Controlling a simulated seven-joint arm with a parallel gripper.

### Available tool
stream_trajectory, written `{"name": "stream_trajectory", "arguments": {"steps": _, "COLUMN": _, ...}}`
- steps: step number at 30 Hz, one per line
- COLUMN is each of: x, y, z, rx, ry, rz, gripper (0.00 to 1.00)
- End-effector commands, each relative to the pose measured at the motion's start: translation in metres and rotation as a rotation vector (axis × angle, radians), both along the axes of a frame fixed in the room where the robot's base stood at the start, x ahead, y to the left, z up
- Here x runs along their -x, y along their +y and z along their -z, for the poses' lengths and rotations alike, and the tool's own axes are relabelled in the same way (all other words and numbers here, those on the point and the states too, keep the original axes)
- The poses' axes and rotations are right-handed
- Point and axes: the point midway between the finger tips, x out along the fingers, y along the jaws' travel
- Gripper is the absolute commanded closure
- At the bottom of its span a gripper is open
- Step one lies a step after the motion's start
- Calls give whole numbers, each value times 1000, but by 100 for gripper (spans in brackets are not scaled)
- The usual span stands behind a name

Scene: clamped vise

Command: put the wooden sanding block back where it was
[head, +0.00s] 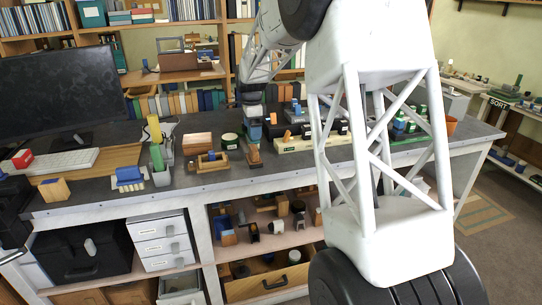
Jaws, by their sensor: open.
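My gripper (252,137) is at the middle of the workbench (190,183), pointing down. Its fingers are small and partly merge with a brown wooden piece (254,158) directly below it, near the bench's front edge. I cannot tell whether they touch. This piece may be the sanding block, but the picture is too small to be sure. Other wooden pieces are a brown box-like block (197,143) to the left of the gripper, and a light block with a blue part (54,190) at the far left. The vise is not clearly recognisable.
A grey holder (161,172), keyboard (62,163) and monitor (62,98) are further left. Trays with several items lie right. Bare bench front runs between.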

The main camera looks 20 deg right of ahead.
Motion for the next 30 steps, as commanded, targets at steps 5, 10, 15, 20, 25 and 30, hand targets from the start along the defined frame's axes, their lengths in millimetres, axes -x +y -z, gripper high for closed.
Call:
{"name": "stream_trajectory", "arguments": {"steps": 5, "x": 4, "y": 0, "z": -3, "rx": 0, "ry": -3, "rz": -10, "gripper": 0}}
{"name": "stream_trajectory", "arguments": {"steps": 10, "x": 21, "y": 1, "z": -13, "rx": 1, "ry": -10, "rz": -57, "gripper": 0}}
{"name": "stream_trajectory", "arguments": {"steps": 15, "x": 52, "y": 2, "z": -32, "rx": 3, "ry": -24, "rz": -146, "gripper": 0}}
{"name": "stream_trajectory", "arguments": {"steps": 20, "x": 92, "y": 4, "z": -50, "rx": 7, "ry": -39, "rz": -255, "gripper": 0}}
{"name": "stream_trajectory", "arguments": {"steps": 25, "x": 135, "y": 5, "z": -67, "rx": 14, "ry": -58, "rz": -375, "gripper": 0}}
{"name": "stream_trajectory", "arguments": {"steps": 30, "x": 179, "y": 7, "z": -79, "rx": 23, "ry": -74, "rz": -493, "gripper": 0}}
